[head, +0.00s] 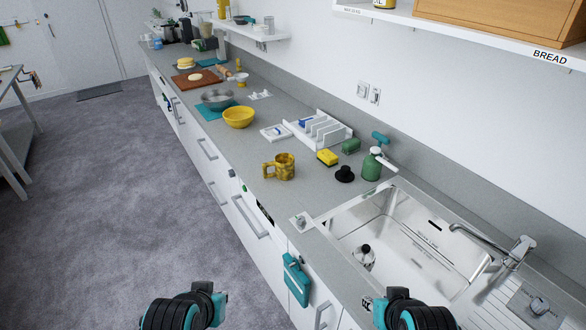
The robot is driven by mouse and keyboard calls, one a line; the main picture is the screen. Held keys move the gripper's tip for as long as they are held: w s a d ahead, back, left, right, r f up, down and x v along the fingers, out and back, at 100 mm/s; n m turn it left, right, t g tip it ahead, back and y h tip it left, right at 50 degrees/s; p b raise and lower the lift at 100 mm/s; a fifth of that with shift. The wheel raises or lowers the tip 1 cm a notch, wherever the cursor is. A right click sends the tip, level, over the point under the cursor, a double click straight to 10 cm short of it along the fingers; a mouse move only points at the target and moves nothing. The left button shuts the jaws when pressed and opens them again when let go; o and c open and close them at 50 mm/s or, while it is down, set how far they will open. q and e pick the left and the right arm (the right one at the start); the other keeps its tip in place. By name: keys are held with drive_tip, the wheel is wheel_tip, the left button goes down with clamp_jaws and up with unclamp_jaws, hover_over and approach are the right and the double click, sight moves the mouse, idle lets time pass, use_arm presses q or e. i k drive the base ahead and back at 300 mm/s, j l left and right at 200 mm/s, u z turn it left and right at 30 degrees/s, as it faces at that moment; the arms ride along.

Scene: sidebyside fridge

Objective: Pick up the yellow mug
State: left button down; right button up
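The yellow mug (283,166) stands upright on the grey counter, near its front edge and left of the sink. It has a mottled brown-yellow surface, and its handle points left. Two black and teal parts of my arms show at the bottom edge of the head view, one left of centre and one right of it. Both are well below and apart from the mug. My gripper fingers are not visible.
A yellow bowl (239,117) and a white rack (319,129) stand behind the mug. A yellow sponge (327,158), a black object (344,174) and a green bottle (371,165) are to its right. The sink (400,240) is at right. A teal cloth (296,279) hangs on the cabinet front.

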sight(283, 162)
drive_tip(key=u, duration=0.15)
drive_tip(key=z, duration=1.7)
drive_tip(key=k, duration=0.4)
drive_tip(key=u, duration=0.4)
drive_tip(key=k+j+u, duration=0.1)
drive_tip(key=u, duration=0.75)
drive_tip(key=j+u, duration=0.15)
drive_tip(key=u, duration=0.25)
drive_tip(key=i+j+u, duration=0.25)
drive_tip(key=i, duration=0.7)
drive_tip(key=i+u, duration=0.3)
drive_tip(key=i, duration=0.65)
